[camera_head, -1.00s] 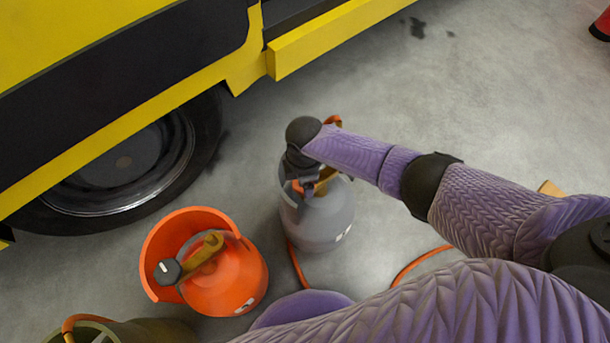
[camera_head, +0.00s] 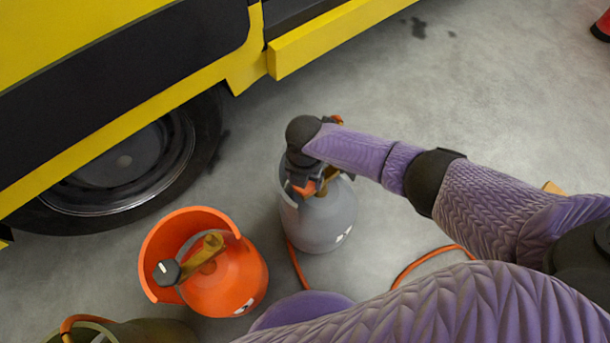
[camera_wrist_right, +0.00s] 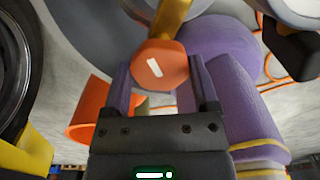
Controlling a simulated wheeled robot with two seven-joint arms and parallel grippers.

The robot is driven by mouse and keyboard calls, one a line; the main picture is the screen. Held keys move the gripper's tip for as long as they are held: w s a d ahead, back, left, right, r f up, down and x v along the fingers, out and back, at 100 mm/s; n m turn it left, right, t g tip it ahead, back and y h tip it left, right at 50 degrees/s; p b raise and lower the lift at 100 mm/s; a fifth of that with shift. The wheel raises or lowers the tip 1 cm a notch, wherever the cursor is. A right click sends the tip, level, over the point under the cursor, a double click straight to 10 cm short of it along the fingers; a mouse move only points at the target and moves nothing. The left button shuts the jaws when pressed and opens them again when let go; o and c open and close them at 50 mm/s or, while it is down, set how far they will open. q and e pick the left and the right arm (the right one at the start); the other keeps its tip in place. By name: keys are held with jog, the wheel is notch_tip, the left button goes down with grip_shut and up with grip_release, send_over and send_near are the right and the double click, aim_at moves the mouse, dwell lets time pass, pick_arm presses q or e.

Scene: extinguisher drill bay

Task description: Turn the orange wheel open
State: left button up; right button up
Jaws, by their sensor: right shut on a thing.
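The orange wheel (camera_head: 305,188) sits on the brass valve of a grey cylinder (camera_head: 322,221), which stands upright on the floor. In the right wrist view, the wheel (camera_wrist_right: 160,66) shows an orange face with a slanted white mark, at the end of a brass stem (camera_wrist_right: 172,18). My right gripper (camera_head: 300,176) is at the wheel from above, its two fingers on either side of it, shut on it. My wrist hides much of the valve top in the head view. My left gripper is not in view.
An orange cylinder (camera_head: 228,283) with a black knob (camera_head: 167,272) stands to the left. An olive container (camera_head: 150,332) is at the bottom left. A yellow vehicle (camera_head: 330,36) with a dark tyre (camera_head: 208,130) lies behind. An orange hose (camera_head: 425,262) runs along the floor.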

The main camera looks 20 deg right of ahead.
jog(key=n, duration=0.4)
jog(key=shift+a+n+b, duration=0.1)
jog(key=shift+n+b, duration=0.2)
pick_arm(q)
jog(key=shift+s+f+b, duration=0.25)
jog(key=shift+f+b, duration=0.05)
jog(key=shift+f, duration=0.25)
pick_arm(e)
jog(key=n, duration=0.4)
jog(key=shift+n, duration=0.4)
jog(key=o, duration=1.1)
pick_arm(q)
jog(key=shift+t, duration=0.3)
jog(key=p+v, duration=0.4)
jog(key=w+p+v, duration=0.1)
jog(key=p, duration=0.1)
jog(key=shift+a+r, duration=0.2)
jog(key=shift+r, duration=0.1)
pick_arm(e)
notch_tip(320, 180, up, 10)
jog(key=shift+r, duration=0.1)
